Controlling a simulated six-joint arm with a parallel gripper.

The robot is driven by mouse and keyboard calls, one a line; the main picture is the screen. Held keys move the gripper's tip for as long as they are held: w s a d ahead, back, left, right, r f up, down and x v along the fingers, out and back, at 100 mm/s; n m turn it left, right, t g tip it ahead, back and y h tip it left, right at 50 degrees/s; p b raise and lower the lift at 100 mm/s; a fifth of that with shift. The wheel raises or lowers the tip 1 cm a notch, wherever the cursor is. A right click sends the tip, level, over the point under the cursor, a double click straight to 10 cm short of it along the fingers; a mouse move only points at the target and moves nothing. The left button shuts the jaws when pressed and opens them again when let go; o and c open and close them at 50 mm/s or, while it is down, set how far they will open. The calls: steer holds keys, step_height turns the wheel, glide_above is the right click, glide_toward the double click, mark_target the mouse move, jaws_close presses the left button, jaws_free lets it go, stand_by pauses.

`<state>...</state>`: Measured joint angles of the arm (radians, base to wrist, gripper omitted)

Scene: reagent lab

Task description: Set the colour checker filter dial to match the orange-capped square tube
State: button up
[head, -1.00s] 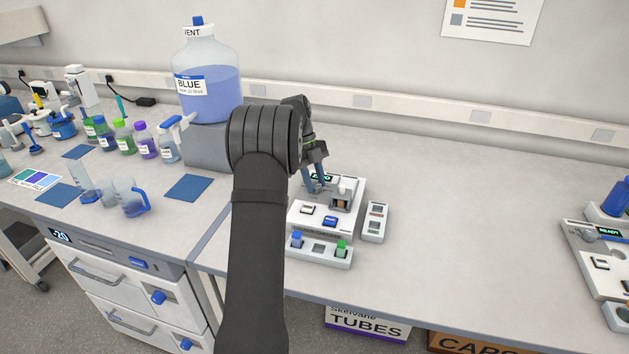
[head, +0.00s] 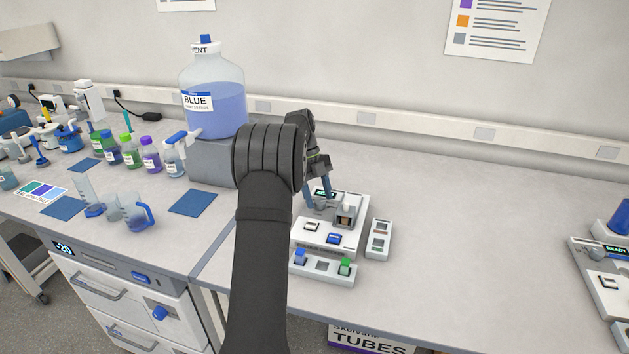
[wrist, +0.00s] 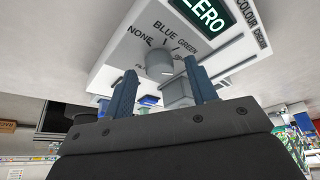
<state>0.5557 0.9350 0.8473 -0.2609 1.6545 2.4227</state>
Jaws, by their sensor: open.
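The white colour checker (head: 305,240) stands on the bench, and its ZERO display (wrist: 207,14) shows in the wrist view. Its grey round filter dial (wrist: 158,63) sits beside printed labels NONE, BLUE and GREEN; other lettering is partly hidden. I cannot tell which label the dial marks. My gripper (wrist: 161,70) is open, its two blue fingers on either side of the dial as seen from the wrist, with nothing clearly held. In the head view my gripper (head: 319,192) is over the checker's back part. I cannot make out an orange-capped square tube.
A rack (head: 322,281) with a blue-capped and a green-capped tube stands in front of the checker. A small white block (head: 379,240) is at its right. A large blue solvent bottle (head: 215,108) stands behind left. The bench to the right is largely clear.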

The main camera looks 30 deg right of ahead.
steer(key=v, duration=1.1)
steer(key=shift+r, duration=0.15)
steer(key=shift+s, duration=0.15)
steer(key=x, duration=1.2)
